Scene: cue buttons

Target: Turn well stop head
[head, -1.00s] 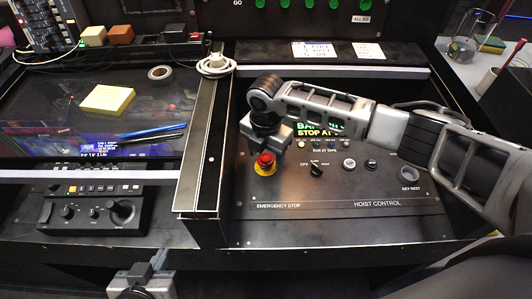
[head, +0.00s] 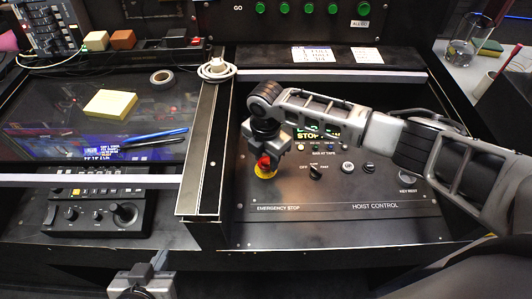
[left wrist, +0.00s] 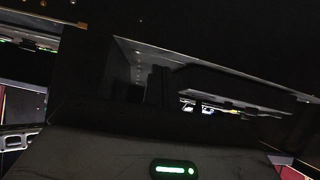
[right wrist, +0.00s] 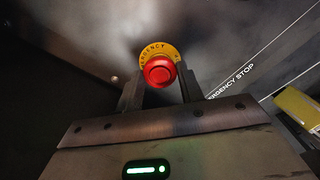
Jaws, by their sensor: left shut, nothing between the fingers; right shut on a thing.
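The stop head is a red mushroom knob (head: 264,162) on a yellow ring marked EMERGENCY, at the left of the hoist control panel (head: 330,226). It also shows as a red head (right wrist: 158,70) between the fingers in the right wrist view. My right gripper (head: 270,156) points down from above and is shut on the red head, one finger on each side. The fingers partly cover the head in the head view. My left gripper (head: 156,262) is shut and empty, low in front of the console, away from the panel.
Knobs, including the OFF/FAST selector (head: 315,172), sit right of the stop head. A raised divider (head: 205,150) with a coiled white cable (head: 217,70) stands left of it. My right forearm passes over the panel's right side and partly hides the lit display (head: 310,132).

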